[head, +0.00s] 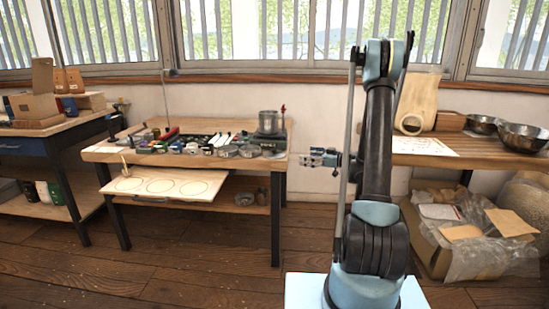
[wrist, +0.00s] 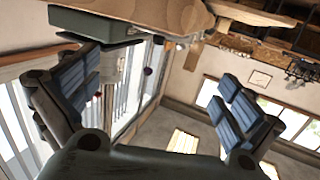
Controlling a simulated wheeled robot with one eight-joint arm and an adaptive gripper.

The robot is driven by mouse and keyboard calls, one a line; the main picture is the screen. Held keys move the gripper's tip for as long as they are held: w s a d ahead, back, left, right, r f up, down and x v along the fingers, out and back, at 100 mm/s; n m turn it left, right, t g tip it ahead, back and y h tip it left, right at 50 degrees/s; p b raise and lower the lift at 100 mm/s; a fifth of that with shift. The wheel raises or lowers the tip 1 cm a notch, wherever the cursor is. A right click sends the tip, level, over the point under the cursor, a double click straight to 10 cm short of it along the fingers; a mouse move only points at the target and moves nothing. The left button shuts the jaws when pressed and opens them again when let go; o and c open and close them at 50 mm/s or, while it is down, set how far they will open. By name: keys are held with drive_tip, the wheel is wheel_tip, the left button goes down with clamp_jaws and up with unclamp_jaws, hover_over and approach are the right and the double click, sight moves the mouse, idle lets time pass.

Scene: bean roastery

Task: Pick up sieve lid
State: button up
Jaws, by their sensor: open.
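Several small round metallic pieces lie along the front right of the middle wooden table in the head view; one of them is a flat round piece (head: 228,151). Which of them is the sieve lid I cannot tell at this size. My gripper (head: 320,158) is just off the right end of that table, at about the height of its top, apart from everything on it. In the wrist view my gripper (wrist: 153,78) has its two padded fingers spread wide with nothing between them. No sieve lid can be made out in the wrist view.
The middle table (head: 105,150) is crowded along its front edge. A metal pot (head: 268,122) stands at its back right. A pulled-out board with circles (head: 165,184) juts out below the top. Metal bowls (head: 523,136) stand on the right bench. A cardboard box (head: 432,252) sits below.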

approach(274, 150)
drive_tip(key=w+a, duration=0.1)
drive_tip(key=w+a+f, duration=0.1)
drive_tip(key=a, duration=0.1)
drive_tip(key=shift+w+a+f, duration=0.1)
drive_tip(key=shift+w+a, duration=0.2)
drive_tip(key=shift+w, duration=0.1)
drive_tip(key=shift+x, duration=3.05)
drive_tip(key=shift+r, duration=0.3)
drive_tip(key=shift+c, duration=0.2)
drive_tip(key=c, duration=0.8)
